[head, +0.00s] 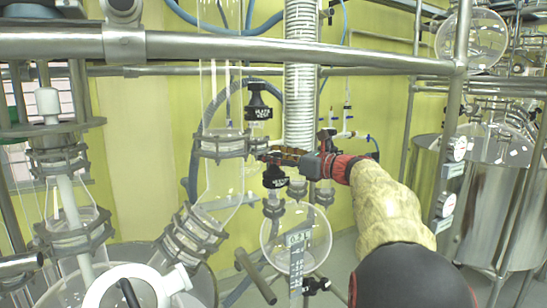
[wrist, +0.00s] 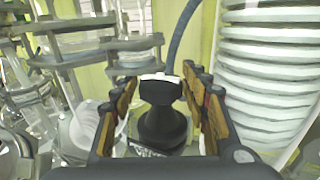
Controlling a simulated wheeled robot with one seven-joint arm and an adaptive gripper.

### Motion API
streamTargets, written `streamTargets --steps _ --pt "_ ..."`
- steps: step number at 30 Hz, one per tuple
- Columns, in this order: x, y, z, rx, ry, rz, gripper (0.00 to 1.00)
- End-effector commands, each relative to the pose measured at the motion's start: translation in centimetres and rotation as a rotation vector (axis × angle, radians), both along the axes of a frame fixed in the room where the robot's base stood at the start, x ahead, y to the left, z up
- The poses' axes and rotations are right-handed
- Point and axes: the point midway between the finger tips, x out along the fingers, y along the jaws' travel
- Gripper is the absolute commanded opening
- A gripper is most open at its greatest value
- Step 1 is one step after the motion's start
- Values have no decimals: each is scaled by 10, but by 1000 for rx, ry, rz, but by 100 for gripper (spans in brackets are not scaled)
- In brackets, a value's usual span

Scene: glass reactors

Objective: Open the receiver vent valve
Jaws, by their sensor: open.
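My gripper (head: 266,155) reaches in from the right in the head view, beside the glassware. In the wrist view its two fingers (wrist: 163,100) are open, one on each side of a black valve knob (wrist: 161,98). The knob has a light strip near its top and a wider black body below; no firm contact with the fingers can be made out. The head view shows two black labelled valves: an upper one (head: 258,104) above my gripper and a lower one (head: 274,177) just below it. I cannot tell for sure which one is between the fingers.
A round glass flask (head: 296,240) is below. Clamped glass joints (head: 222,144) stand to the left. A steel rail (head: 230,48) crosses above. Steel vessels (head: 500,200) stand at the right.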

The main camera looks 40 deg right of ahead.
Motion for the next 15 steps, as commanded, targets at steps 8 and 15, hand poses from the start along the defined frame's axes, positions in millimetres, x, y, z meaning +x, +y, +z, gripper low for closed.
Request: streamTargets --steps 8,15 --pt "0 3 -3 -1 -1 -223 50" --pt "-1 3 -2 -1 -3 -411 50"
